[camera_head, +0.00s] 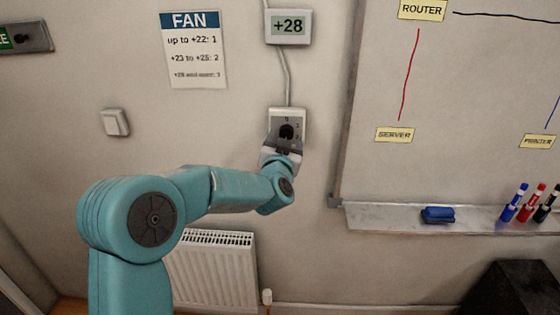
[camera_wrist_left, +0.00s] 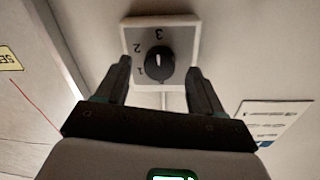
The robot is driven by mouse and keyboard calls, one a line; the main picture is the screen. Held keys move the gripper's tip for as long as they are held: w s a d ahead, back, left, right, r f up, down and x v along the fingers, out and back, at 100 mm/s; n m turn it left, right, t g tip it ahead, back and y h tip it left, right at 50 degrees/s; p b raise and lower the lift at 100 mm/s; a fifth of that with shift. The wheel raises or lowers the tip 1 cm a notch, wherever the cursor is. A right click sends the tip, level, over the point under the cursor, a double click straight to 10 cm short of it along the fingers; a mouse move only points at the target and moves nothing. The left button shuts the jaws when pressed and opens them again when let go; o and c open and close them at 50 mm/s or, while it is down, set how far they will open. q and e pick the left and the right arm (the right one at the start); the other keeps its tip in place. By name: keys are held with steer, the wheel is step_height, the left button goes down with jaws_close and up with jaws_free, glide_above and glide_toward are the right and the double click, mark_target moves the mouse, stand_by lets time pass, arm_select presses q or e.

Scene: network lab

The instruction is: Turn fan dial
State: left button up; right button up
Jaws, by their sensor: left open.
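The fan dial is a black round knob (camera_head: 286,131) on a white wall plate (camera_head: 276,113); in the wrist view the knob (camera_wrist_left: 159,64) shows with 1, 2 and 3 printed upside down around it. A light mark shows on the knob, but I cannot tell surely which number it points at. My left gripper (camera_head: 284,142) is in front of the plate. In the wrist view its open fingers (camera_wrist_left: 160,70) stand on either side of the knob, with gaps visible. A display (camera_head: 289,27) above reads +28. My right gripper is not in view.
A FAN sign (camera_head: 195,50) lists temperature ranges with numbers; its last line is hard to read. A light switch (camera_head: 115,122) is to the left. A whiteboard (camera_head: 470,100) with a marker tray (camera_head: 385,217) is to the right. A radiator (camera_head: 213,270) is below.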

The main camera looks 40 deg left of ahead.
arm_select(q)
steer(key=b+v, duration=0.2)
steer(key=v, duration=1.2)
steer(key=shift+s, duration=0.3)
steer(key=shift+d, duration=0.1)
